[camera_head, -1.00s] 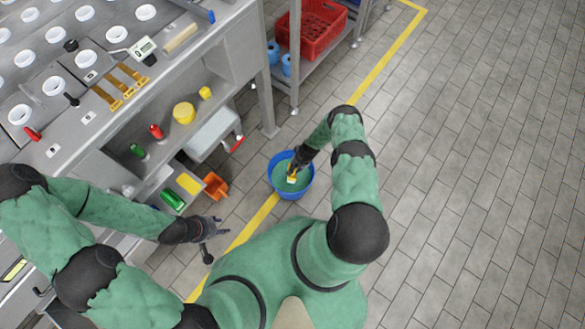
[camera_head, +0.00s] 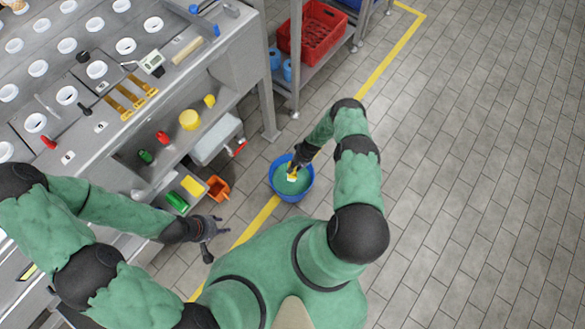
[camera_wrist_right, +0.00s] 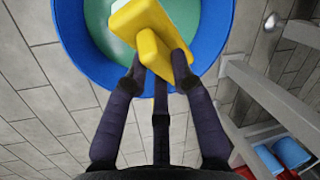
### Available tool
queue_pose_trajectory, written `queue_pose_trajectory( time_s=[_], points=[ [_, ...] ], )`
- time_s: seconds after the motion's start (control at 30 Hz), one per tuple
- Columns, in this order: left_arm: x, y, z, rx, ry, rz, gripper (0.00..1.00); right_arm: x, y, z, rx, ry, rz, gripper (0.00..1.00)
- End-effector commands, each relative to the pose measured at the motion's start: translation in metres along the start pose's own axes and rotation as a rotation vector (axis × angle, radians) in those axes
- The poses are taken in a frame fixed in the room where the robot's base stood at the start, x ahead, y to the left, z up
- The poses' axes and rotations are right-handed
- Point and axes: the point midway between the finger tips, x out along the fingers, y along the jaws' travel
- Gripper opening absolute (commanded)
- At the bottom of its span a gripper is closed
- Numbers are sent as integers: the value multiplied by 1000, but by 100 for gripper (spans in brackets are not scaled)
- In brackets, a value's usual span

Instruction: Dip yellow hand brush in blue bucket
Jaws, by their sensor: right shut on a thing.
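The blue bucket (camera_head: 307,192) stands on the floor in front of me, with green liquid inside. My right gripper (camera_head: 300,160) reaches in over its far rim from the right. It is shut on the yellow hand brush (camera_head: 292,171), which is inside the bucket's opening. In the right wrist view, the fingers (camera_wrist_right: 160,65) close on the yellow brush (camera_wrist_right: 135,18) against the green liquid, inside the blue rim (camera_wrist_right: 83,62). I cannot tell how deep the brush is in the liquid. My left gripper (camera_head: 213,235) is empty, fingers apart, left of the bucket.
A grey workbench (camera_head: 200,60) with shelves fills the left side. An orange scoop (camera_head: 217,188) and a grey-white bin (camera_head: 216,140) are near the bucket. A red crate (camera_head: 318,38) sits on a rack at the back. The tiled floor on the right is clear.

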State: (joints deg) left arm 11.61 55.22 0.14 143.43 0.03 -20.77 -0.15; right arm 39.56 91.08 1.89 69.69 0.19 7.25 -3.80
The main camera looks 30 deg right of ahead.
Motion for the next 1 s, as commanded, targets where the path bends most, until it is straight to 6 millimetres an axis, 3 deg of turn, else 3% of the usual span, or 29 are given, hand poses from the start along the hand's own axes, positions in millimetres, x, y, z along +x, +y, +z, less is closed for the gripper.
queue_pose_trajectory(
  time_s=[0.7, 1.0],
  points=[
    [-33, 12, 1, 0, 0, 0, 40, -48, -14, 1, 0, 0, 0, 0],
    [-34, 12, 1, 0, 0, 0, 40, -50, -14, 2, 0, 0, 0, 0]
  ],
)
